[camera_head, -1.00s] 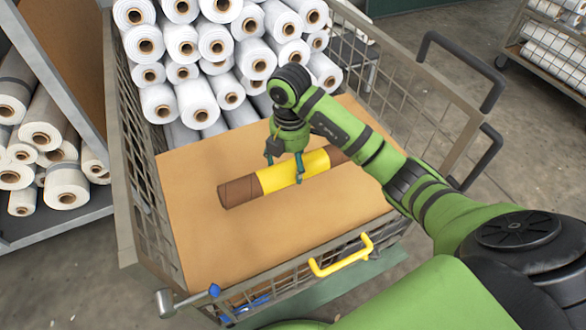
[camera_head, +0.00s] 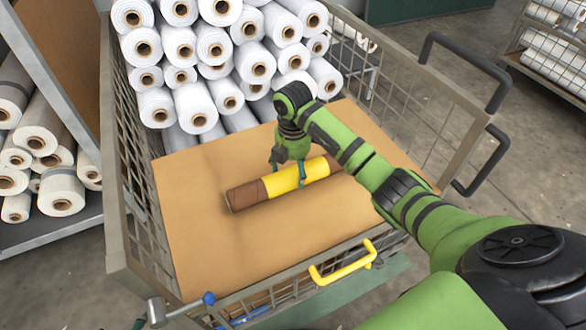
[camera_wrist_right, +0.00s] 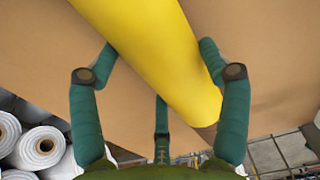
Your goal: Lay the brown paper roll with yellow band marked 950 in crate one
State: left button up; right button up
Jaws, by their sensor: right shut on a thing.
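The brown paper roll (camera_head: 246,195) with its yellow band (camera_head: 281,181) lies slantwise over the brown board (camera_head: 215,240) in the wire-sided cart. My right gripper (camera_head: 288,176) comes down over the band and is shut on it. I cannot tell whether the roll touches the board. The marking 950 is not legible. Small teal bits (camera_head: 138,323) at the bottom edge may be my left gripper; its jaws cannot be made out. No crate marked one can be identified.
Many white rolls (camera_head: 200,60) are stacked at the back of the cart. Its mesh sides (camera_head: 130,170) rise left and right, and a yellow handle (camera_head: 342,262) is in front. A rack with rolls (camera_head: 40,140) stands at the left. Bare floor shows at the right.

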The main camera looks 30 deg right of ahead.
aim_at(293, 167)
jog(key=o, duration=1.5)
jog(key=shift+f, duration=0.1)
pick_arm(q)
jog(key=shift+w, duration=0.1)
pick_arm(e)
jog(key=shift+r, duration=0.25)
pick_arm(q)
jog(key=s+a+f+g+p, duration=0.2)
jog(key=s+f+g, duration=0.15)
jog(key=s, duration=0.25)
pick_arm(e)
notch_tip(293, 167, up, 5)
jog(key=shift+w+f, duration=0.1)
pick_arm(q)
notch_tip(293, 167, down, 6)
jog(key=p, duration=0.2)
jog(key=shift+w+f+g+y, duration=0.25)
jog(key=shift+g+y, duration=0.15)
jog(key=shift+g, duration=0.05)
pick_arm(e)
notch_tip(293, 167, up, 7)
